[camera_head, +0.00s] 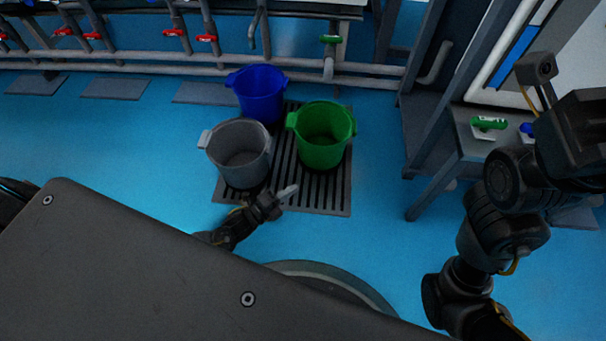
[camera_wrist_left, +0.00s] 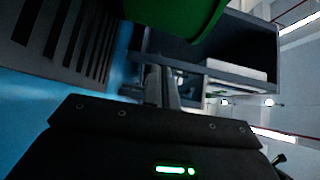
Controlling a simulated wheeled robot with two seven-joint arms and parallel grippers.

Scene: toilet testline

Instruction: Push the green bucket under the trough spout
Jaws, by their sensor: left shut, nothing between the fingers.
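The green bucket (camera_head: 322,150) stands upright on the right part of a dark slatted floor grate (camera_head: 285,200). My left gripper (camera_head: 287,192) is shut and empty, low over the grate's near part, on the near left side of the green bucket and apart from it. The left wrist view shows the green bucket (camera_wrist_left: 185,14) at the top, beyond the shut fingers (camera_wrist_left: 163,86). A pipe end (camera_head: 328,68), perhaps the spout, hangs below a green valve handle (camera_head: 330,39) behind the bucket. My right arm stands at the right; its fingers are not visible.
A grey bucket (camera_head: 239,160) stands left of the green one, and a blue bucket (camera_head: 259,90) behind them. Horizontal pipes (camera_head: 150,62) with red valves run along the back. A grey table (camera_head: 463,135) stands at the right. Blue floor is free between grate and table.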

